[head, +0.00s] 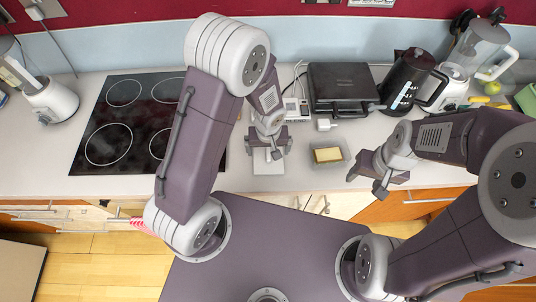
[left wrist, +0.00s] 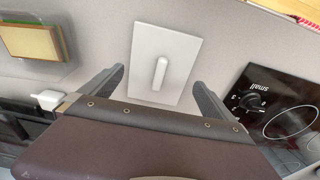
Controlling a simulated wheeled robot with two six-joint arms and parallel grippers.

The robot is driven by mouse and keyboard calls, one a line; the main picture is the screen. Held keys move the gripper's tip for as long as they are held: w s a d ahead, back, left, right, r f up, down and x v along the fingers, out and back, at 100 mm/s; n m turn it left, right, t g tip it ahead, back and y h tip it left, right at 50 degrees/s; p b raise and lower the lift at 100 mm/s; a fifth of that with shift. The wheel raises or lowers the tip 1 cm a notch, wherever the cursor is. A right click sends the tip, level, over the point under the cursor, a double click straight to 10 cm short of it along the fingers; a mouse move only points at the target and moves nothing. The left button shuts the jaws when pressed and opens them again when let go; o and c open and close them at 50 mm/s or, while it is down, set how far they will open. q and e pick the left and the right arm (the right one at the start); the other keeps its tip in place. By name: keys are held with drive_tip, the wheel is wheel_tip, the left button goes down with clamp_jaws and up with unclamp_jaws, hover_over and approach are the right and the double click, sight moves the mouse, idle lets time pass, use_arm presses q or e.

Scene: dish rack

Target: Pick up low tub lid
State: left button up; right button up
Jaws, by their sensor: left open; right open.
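The low tub lid (head: 266,167) is a flat white rectangle lying on the counter, partly hidden by my left gripper in the head view. In the left wrist view the lid (left wrist: 180,45) shows a raised white bar handle along its middle. My left gripper (head: 268,151) is open above the lid. In the left wrist view its fingers (left wrist: 160,77) stand apart on either side of the lid, with nothing between them gripped. My right gripper (head: 366,185) is open and empty near the counter's front edge, to the right.
A clear tub with a yellow block (head: 328,155) sits right of the lid. A black hob (head: 130,125) lies to the left. A black appliance (head: 340,85), a white plug (head: 325,125) and a black kettle (head: 408,85) stand behind.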

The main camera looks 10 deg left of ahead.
sight(268, 153)
use_arm(q)
wheel_tip(268, 153, down, 3)
drive_tip(key=shift+w+d+b, duration=0.1)
drive_tip(key=shift+w+b, duration=0.05)
drive_tip(key=shift+b, duration=0.3)
drive_tip(key=shift+w+f, duration=0.1)
drive_tip(key=c, duration=1)
drive_tip(key=shift+o, duration=0.2)
